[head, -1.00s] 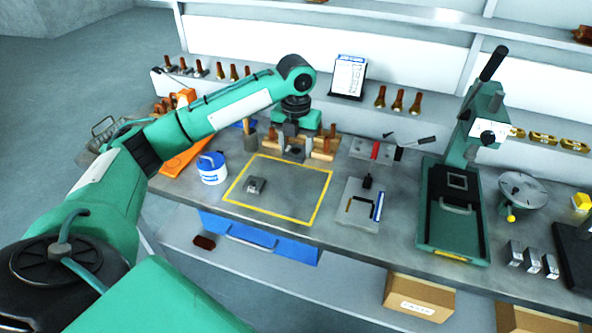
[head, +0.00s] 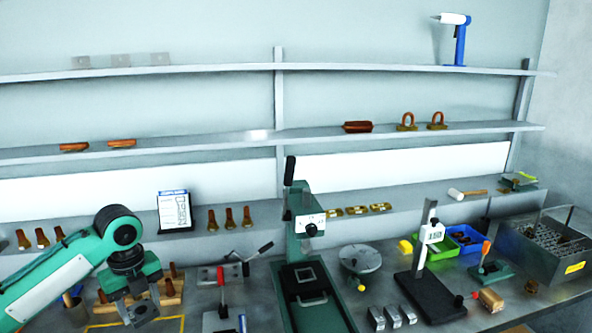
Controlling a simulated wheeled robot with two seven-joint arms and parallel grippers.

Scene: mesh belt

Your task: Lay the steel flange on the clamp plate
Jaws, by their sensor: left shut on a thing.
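My left gripper (head: 141,308) is at the lower left of the head view, pointing down. It is shut on a small grey metal piece, taken to be the steel flange (head: 144,313), held over the bench near the yellow-outlined area; its shape is partly hidden by the fingers. I cannot tell which is the clamp plate. My right gripper is out of view.
Wooden blocks with brown pegs (head: 172,289) stand close behind my left gripper. A green press (head: 303,285) rises right of the plates. Farther right are a round grey disc (head: 360,258), a black stand (head: 432,295), coloured bins (head: 465,238) and a grey crate (head: 535,262).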

